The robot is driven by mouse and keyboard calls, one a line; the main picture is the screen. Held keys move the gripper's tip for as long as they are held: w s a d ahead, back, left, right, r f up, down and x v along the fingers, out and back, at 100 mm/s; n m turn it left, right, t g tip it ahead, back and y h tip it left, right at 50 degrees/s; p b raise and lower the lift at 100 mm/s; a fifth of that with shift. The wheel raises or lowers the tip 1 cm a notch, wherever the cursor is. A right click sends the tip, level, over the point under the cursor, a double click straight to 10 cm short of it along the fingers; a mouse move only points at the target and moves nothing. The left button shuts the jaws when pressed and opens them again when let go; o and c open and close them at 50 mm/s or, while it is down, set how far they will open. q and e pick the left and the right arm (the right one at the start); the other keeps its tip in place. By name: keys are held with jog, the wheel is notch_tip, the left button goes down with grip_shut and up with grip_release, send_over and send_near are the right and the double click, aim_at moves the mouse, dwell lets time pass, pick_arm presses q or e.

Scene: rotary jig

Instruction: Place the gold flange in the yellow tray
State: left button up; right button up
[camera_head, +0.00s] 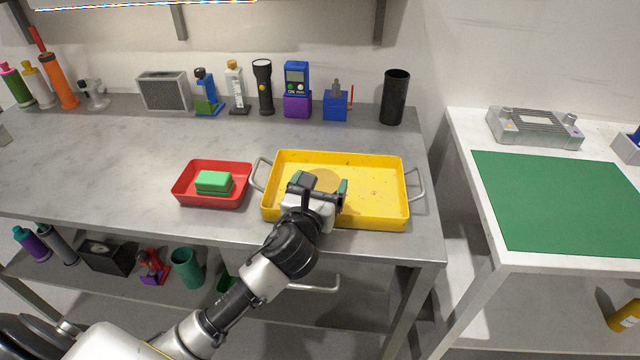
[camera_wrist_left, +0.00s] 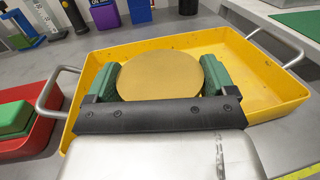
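The gold flange (camera_head: 326,180) is a flat round disc. It is over the left half of the yellow tray (camera_head: 385,215), inside its rim. My left gripper (camera_head: 319,186) reaches in over the tray's front wall. Its green fingers stand at opposite sides of the flange and appear to touch its edge. The left wrist view shows the flange (camera_wrist_left: 160,75) between the two fingers of the gripper (camera_wrist_left: 158,82), with the yellow tray (camera_wrist_left: 265,92) around it. I cannot tell whether the flange rests on the tray floor or hangs just above it. My right gripper is not in view.
A red tray (camera_head: 183,196) with a green block (camera_head: 213,181) stands left of the yellow tray. Metal handles (camera_head: 415,185) stick out at the yellow tray's sides. Several tools and a black cup (camera_head: 395,97) line the back. The tray's right half is empty.

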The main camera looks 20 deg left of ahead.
pick_arm(q)
jog(key=shift+o, duration=1.1)
jog(key=shift+r, duration=0.1)
jog(key=s+d, duration=0.1)
jog(key=s, duration=1.1)
jog(key=shift+d, duration=0.1)
